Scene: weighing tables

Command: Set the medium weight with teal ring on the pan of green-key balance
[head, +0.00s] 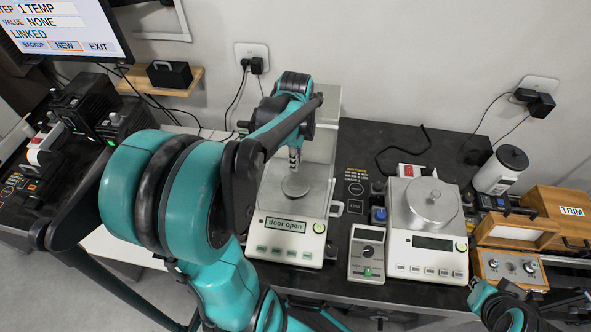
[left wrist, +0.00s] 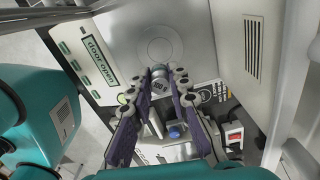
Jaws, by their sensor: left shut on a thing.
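The green-key balance (head: 292,240) stands in the middle of the head view. It has green keys, a lit "door open" display and a tall glass-and-white housing. Its round pan (head: 296,185) is bare in the part I see, and it also shows in the left wrist view (left wrist: 160,43). My left gripper (left wrist: 160,82) is shut on a small silver weight (left wrist: 159,71) inside the housing. The weight seems to be above the near part of the pan; contact is unclear, and I cannot make out a teal ring. My right gripper (head: 545,312) is low at the right, its fingers unclear.
A second balance (head: 428,243) with a silver lidded piece (head: 434,203) on it stands to the right. A small control box (head: 367,252) sits between the balances. A wooden box (head: 560,213) and a white cylinder (head: 500,170) are further right. Housing walls closely surround my left gripper.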

